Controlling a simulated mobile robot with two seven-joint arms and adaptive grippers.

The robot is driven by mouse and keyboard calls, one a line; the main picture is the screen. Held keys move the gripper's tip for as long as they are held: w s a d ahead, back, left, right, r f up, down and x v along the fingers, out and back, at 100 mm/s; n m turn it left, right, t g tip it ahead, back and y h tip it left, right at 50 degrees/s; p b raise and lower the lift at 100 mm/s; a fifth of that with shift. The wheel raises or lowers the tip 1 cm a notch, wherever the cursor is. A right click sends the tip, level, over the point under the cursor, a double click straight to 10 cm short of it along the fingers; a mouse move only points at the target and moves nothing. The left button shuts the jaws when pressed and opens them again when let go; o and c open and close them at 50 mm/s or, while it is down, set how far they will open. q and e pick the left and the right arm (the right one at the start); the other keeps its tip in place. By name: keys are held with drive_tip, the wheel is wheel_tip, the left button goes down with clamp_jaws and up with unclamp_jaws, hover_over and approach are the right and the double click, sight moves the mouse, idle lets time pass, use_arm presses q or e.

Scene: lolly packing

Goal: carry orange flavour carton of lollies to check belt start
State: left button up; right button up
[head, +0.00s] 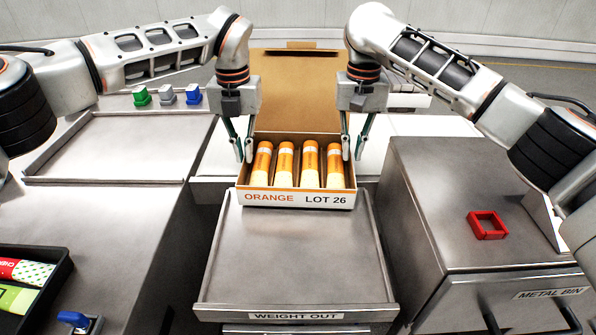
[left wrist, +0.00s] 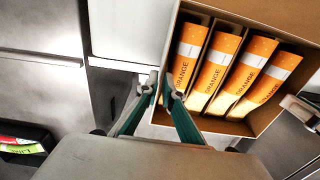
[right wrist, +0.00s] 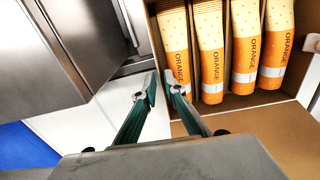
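The orange carton (head: 297,198) is an open box marked "ORANGE LOT 26", with its brown lid (head: 300,95) standing up behind. It holds several orange-and-cream lollies, and it also shows in the left wrist view (left wrist: 232,128) and right wrist view (right wrist: 240,103). It is level at the far end of the "WEIGHT OUT" tray; I cannot tell whether it touches the tray. My left gripper (head: 244,155) is shut on its left wall, one finger on each side. My right gripper (head: 352,152) is shut on its right wall the same way. The check belt start is not identifiable.
The weight out tray (head: 296,265) is bare in front of the carton. On the right is a metal bin (head: 428,200) with a red square frame (head: 487,225) on top. At left are an empty tray (head: 120,145), coloured blocks (head: 167,97) and a black crate (head: 62,280).

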use_arm(q)
drive_tip(key=shift+f, duration=0.75)
use_arm(e)
drive_tip(key=shift+f, duration=0.7)
use_arm(q)
clamp_jaws()
use_arm(e)
clamp_jaws()
use_arm(q)
drive_tip(key=shift+r, duration=0.15)
use_arm(e)
drive_tip(key=shift+r, duration=0.15)
